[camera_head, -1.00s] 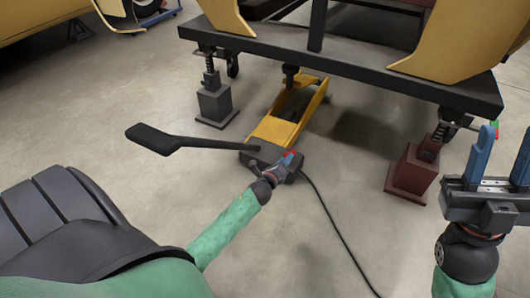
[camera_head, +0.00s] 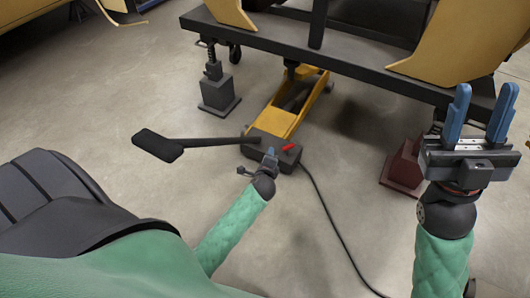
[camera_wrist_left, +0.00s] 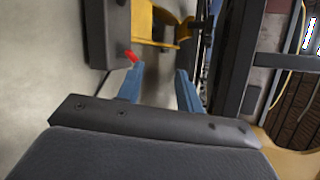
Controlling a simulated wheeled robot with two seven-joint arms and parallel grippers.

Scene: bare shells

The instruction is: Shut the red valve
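The red valve (camera_head: 288,147) is a small red lever on top of the dark block at the near end of the yellow jack (camera_head: 272,128). It also shows in the left wrist view (camera_wrist_left: 132,56), just beyond the tip of the left-hand finger. My left gripper (camera_head: 270,154) is close in front of the block, just left of the valve in the head view. In the left wrist view its blue fingers (camera_wrist_left: 158,74) stand apart with nothing between them. Whether a finger touches the valve cannot be told. My right gripper (camera_head: 485,94) is open and empty, raised at the right.
A black pedal or handle (camera_head: 160,146) sticks out left from the jack. A dark cable (camera_head: 330,215) runs from the block across the floor. A grey stand (camera_head: 218,92) and a dark red stand (camera_head: 405,168) are below the black frame (camera_head: 350,72).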

